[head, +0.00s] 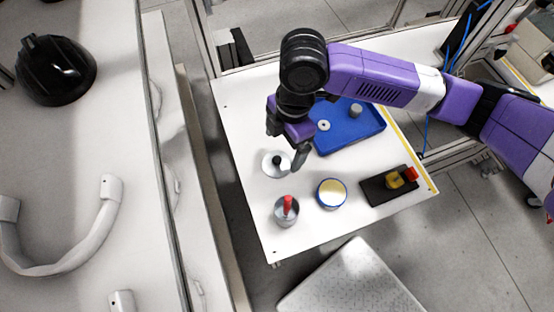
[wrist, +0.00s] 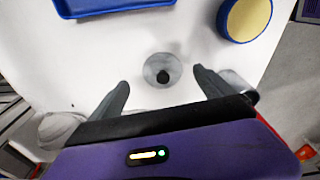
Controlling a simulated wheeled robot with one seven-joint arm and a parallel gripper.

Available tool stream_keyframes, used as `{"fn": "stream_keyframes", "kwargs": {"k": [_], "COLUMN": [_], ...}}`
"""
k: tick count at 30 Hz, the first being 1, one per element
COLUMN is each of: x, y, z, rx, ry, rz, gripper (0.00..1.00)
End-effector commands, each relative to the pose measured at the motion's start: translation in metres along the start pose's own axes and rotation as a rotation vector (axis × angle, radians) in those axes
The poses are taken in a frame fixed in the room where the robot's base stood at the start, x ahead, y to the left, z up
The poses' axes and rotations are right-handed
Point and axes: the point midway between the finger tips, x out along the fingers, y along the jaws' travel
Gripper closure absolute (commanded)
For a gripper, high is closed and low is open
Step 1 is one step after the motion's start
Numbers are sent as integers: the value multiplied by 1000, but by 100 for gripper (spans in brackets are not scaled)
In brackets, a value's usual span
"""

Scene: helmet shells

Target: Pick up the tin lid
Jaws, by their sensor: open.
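The tin lid (head: 270,168) is a round silver disc with a black knob, lying on the white table (head: 245,120). My gripper (head: 286,147) hangs close to it, with one dark finger beside the lid's right side in the head view. In the wrist view, the lid (wrist: 153,73) lies between and slightly beyond the open fingertips of my gripper (wrist: 164,78). Nothing is held. The exact height of the fingertips above the table cannot be told.
A blue tray (head: 338,143) holding small round parts lies behind my gripper. A grey pot with a red handle (head: 287,209), a blue-rimmed tin with a yellow top (head: 331,193) and a black block with red and yellow parts (head: 388,187) stand nearby.

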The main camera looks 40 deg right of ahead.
Motion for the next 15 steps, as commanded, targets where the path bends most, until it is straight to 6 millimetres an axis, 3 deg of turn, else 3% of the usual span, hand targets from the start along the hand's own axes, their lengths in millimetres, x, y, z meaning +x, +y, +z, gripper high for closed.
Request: {"fn": "stream_keyframes", "kwargs": {"k": [9,15], "x": [40,50], "y": [-3,-2], "z": [-11,-11], "rx": [1,0], "ry": [1,1], "rz": [0,3], "gripper": [8,8]}}
